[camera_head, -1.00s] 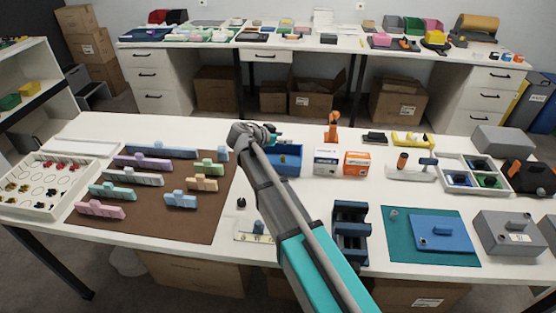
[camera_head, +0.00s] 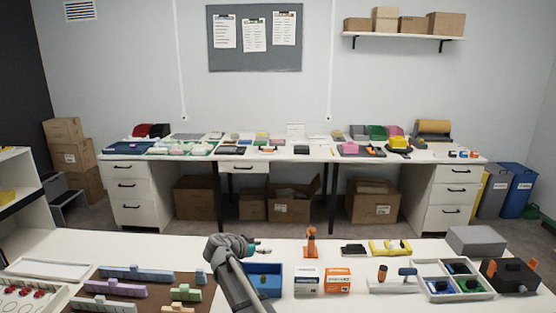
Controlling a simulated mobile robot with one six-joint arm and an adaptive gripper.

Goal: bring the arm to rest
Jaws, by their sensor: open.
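My arm reaches up from the bottom edge of the head view, over the near table (camera_head: 350,287). My gripper (camera_head: 264,250) is at the arm's far end, pointing right, above the back of the blue bin (camera_head: 266,281). It is small in the picture; its jaws are open and nothing shows between them. The lower part of my arm is cut off by the bottom edge.
Right of the arm stand a white box (camera_head: 307,281), an orange box (camera_head: 338,280) and an orange upright object (camera_head: 311,243). Coloured blocks (camera_head: 138,273) lie on a brown mat at left. A divided tray (camera_head: 453,280) stands at right. A long cluttered desk (camera_head: 290,156) is behind.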

